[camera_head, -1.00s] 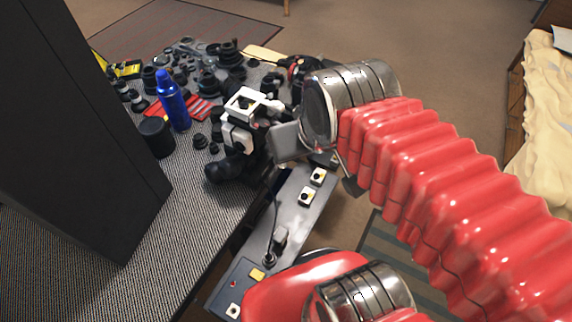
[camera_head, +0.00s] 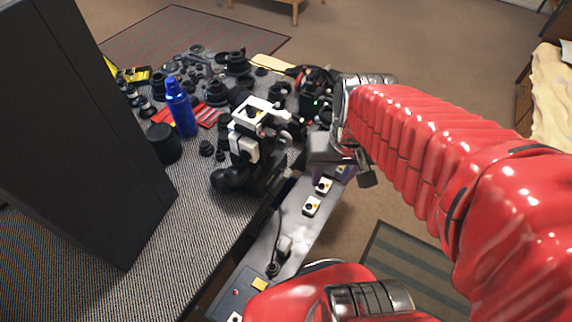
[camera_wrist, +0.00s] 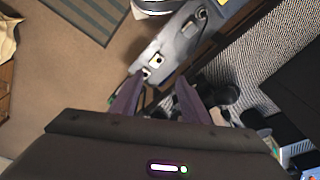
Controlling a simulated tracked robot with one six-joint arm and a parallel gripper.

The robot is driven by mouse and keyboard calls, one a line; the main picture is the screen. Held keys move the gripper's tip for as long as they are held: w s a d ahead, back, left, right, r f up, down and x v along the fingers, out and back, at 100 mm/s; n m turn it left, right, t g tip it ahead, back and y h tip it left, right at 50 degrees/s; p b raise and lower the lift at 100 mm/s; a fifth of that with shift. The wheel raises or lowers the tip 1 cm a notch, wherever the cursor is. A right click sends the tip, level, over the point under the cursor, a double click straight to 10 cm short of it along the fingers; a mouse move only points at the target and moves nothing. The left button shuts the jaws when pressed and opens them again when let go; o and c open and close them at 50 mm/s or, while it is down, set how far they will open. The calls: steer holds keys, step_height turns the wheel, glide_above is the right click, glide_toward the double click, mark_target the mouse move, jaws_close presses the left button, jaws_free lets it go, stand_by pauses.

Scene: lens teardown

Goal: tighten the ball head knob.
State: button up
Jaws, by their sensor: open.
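A black and white apparatus (camera_head: 246,150), apparently the ball head assembly, stands upright at the table's right edge in the head view. Its dark lower part lies toward the table's front. I cannot tell its knob apart from the other small parts. My gripper is at the arm's end, to the right of the apparatus and apart from it; its fingertips are not clear in the head view. In the wrist view my gripper (camera_wrist: 158,108) shows two spread fingers with nothing held between them. Dark parts show beyond the right finger, partly hidden by it.
A blue bottle (camera_head: 181,108), a black cylinder (camera_head: 164,144) and several lens parts crowd the table (camera_head: 185,215) to the left and back. A tall dark panel (camera_head: 75,130) stands at left. A grey panel with switches (camera_head: 285,235) runs along the table's right side.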

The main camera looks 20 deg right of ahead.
step_height(320, 180, down, 9)
steer(key=s+d+m+g+y, duration=0.2)
steer(key=s+m+g+y, duration=0.1)
steer(key=m, duration=0.1)
steer(key=m+t+y, duration=0.9)
steer(key=m+t, duration=0.3)
steer(key=t, duration=0.3)
glide_toward(291, 175)
steer(key=v, duration=0.3)
steer(key=shift+s+r, duration=0.25)
steer(key=shift+r, duration=0.15)
steer(key=shift+w+a, duration=0.1)
steer(key=shift+a, duration=0.05)
steer(key=shift+x, duration=6.75)
steer(key=shift+f, duration=0.25)
steer(key=shift+c, duration=0.7)
